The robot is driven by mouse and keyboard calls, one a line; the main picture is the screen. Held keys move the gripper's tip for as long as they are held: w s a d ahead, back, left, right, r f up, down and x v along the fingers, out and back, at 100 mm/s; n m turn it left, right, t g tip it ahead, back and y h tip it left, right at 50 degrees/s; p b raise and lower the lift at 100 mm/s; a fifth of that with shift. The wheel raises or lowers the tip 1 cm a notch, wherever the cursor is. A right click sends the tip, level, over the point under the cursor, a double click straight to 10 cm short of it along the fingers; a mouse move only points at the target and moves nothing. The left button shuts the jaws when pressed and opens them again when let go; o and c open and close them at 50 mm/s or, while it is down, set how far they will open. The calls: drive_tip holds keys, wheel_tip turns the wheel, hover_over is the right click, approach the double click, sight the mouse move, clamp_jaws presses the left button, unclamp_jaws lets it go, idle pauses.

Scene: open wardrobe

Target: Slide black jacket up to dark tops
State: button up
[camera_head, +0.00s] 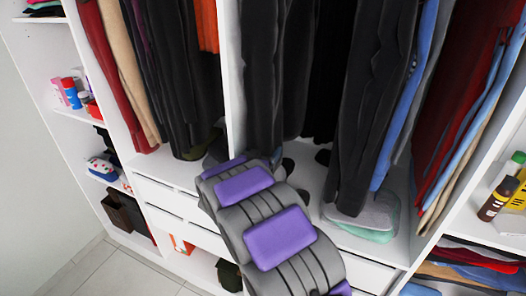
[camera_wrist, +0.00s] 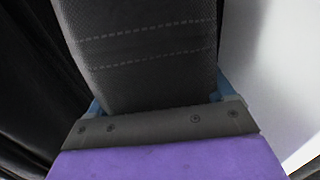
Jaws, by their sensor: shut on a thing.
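Black garments hang in the left bay (camera_head: 185,85) and in the middle bay, where one black garment (camera_head: 262,75) hangs close to the white divider and a long black one (camera_head: 370,95) hangs further right. I cannot tell for sure which is the black jacket. My purple and grey arm reaches in near the divider in the head view and hides my gripper's tips. In the wrist view my gripper (camera_wrist: 155,122) is shut, with a dark grey stitched surface just beyond its grey bar and black cloth (camera_wrist: 35,75) at the left. The held part is hidden.
The white divider (camera_head: 233,80) stands beside my arm; a pale panel (camera_wrist: 265,75) fills the wrist view's right. Folded clothes (camera_head: 365,218) lie below the middle garments. Blue (camera_head: 400,110) and red clothes (camera_head: 462,95) hang further right. White drawers (camera_head: 175,195) are below.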

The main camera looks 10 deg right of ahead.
drive_tip(key=shift+s+d+f+b, duration=0.1)
drive_tip(key=shift+s+d+b, duration=0.4)
drive_tip(key=shift+d, duration=0.3)
drive_tip(key=shift+s+d+r+b, duration=0.1)
drive_tip(key=shift+s+d+b, duration=0.15)
drive_tip(key=shift+s+d, duration=0.45)
drive_tip(key=shift+s+d+f+b, duration=0.1)
drive_tip(key=shift+s+d+b, duration=0.35)
drive_tip(key=shift+d, duration=0.4)
drive_tip(key=shift+s+d+b, duration=0.55)
drive_tip(key=shift+s+d, duration=0.35)
drive_tip(key=shift+d, duration=0.3)
drive_tip(key=shift+s+d+b, duration=0.5)
drive_tip(key=shift+s+d, duration=0.35)
drive_tip(key=shift+d, duration=0.35)
drive_tip(key=o, duration=1.6)
drive_tip(key=shift+c, duration=0.2)
